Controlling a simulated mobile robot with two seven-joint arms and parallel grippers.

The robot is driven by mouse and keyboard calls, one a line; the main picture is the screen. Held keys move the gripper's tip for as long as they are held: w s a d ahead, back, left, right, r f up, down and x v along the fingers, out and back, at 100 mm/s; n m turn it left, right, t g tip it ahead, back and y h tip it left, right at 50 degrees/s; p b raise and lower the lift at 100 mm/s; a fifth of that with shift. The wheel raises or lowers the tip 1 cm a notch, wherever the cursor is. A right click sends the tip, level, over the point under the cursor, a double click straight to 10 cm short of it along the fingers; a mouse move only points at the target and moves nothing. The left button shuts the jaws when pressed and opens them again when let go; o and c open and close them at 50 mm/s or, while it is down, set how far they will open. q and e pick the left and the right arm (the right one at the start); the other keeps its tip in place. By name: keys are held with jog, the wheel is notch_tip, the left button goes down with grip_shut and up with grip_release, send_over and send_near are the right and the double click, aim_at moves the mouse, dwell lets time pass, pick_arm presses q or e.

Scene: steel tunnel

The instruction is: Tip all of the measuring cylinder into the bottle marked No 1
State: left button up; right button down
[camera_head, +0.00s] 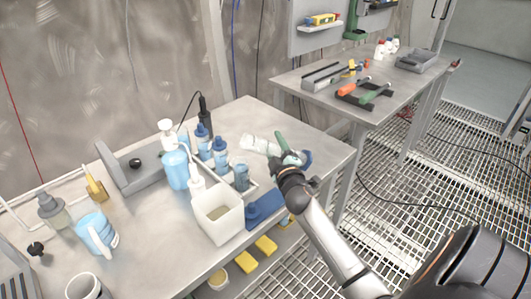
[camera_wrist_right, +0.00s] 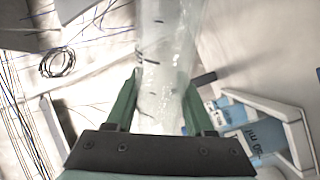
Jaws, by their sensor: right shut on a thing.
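The clear measuring cylinder (camera_head: 259,146) is held by my right gripper (camera_head: 288,153) above the right part of the near bench. In the head view it lies slantwise, with one end toward the left; I cannot tell how much liquid is in it. In the right wrist view the cylinder (camera_wrist_right: 165,65) sits between the green fingers of the right gripper (camera_wrist_right: 158,100). Blue-capped bottles (camera_head: 204,142) and (camera_head: 221,154) stand in a rack left of the cylinder. Their labels are too small to read, so I cannot tell which is No 1. My left gripper is not in view.
A light-blue wash bottle (camera_head: 176,167) and a white square container (camera_head: 219,216) stand near the rack. A blue jug (camera_head: 96,234) is at the left. A blue block (camera_head: 264,208) lies at the bench's front edge. A second bench (camera_head: 330,97) with tools stands behind.

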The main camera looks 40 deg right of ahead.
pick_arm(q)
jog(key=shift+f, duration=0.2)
pick_arm(e)
jog(key=a+m, duration=0.1)
jog(key=m, duration=0.3)
jog(key=w+a+m, duration=0.1)
jog(key=m, duration=0.1)
jog(key=shift+w+a+r, duration=0.1)
jog(key=shift+a+r, duration=0.15)
jog(key=shift+a, duration=0.05)
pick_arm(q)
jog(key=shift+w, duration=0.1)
